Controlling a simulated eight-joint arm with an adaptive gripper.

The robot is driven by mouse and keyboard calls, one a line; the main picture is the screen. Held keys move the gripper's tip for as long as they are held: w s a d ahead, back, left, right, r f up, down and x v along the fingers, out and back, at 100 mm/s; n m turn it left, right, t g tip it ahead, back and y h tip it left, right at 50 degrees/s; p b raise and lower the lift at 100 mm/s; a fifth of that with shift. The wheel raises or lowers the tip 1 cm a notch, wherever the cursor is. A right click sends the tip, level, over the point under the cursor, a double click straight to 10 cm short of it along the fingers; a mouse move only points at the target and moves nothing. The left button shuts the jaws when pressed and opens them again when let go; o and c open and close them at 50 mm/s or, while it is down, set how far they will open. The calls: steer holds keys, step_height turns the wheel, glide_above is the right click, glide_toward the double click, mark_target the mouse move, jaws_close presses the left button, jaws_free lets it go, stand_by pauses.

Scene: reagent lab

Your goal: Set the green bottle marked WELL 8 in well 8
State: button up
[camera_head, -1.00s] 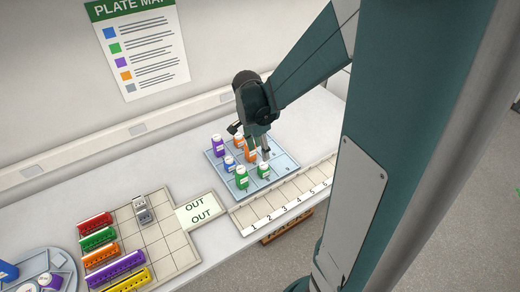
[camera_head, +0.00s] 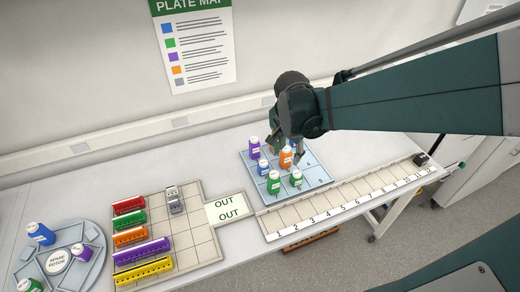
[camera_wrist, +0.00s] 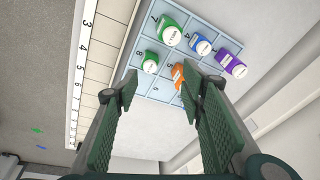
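The blue well tray (camera_head: 322,183) stands on the bench. A green bottle (camera_head: 296,178) stands upright in well 8; in the wrist view the same bottle (camera_wrist: 150,62) sits beside the printed 8, its label too small to read surely. Another green bottle (camera_head: 274,182) stands in well 7; it also shows in the wrist view (camera_wrist: 170,33). My gripper (camera_head: 284,154) is above the tray, its fingers wide apart and empty. In the wrist view, my gripper (camera_wrist: 160,88) has an orange bottle (camera_wrist: 179,76) beside its right fingertip, and the well 8 bottle lies beyond the fingertips.
A blue bottle (camera_wrist: 201,45) and a purple bottle (camera_wrist: 232,64) stand on the tray too. A numbered rack (camera_head: 345,206) runs along the front edge. Colored strips on a beige grid (camera_head: 204,242) and a round spare holder (camera_head: 84,274) with bottles stand left. My arm hides the tray's back.

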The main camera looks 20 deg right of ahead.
steer(key=s+a+r+n+t+y, duration=0.1)
steer(key=s+a+r+n+t, duration=0.4)
steer(key=s+a+r+n, duration=0.5)
steer(key=shift+s+a+n, duration=0.65)
steer(key=shift+a+n, duration=0.35)
steer(key=shift+n, duration=0.5)
steer(key=shift+f, duration=0.1)
step_height(320, 180, down, 9)
steer(key=b, duration=0.9)
stand_by(0.3)
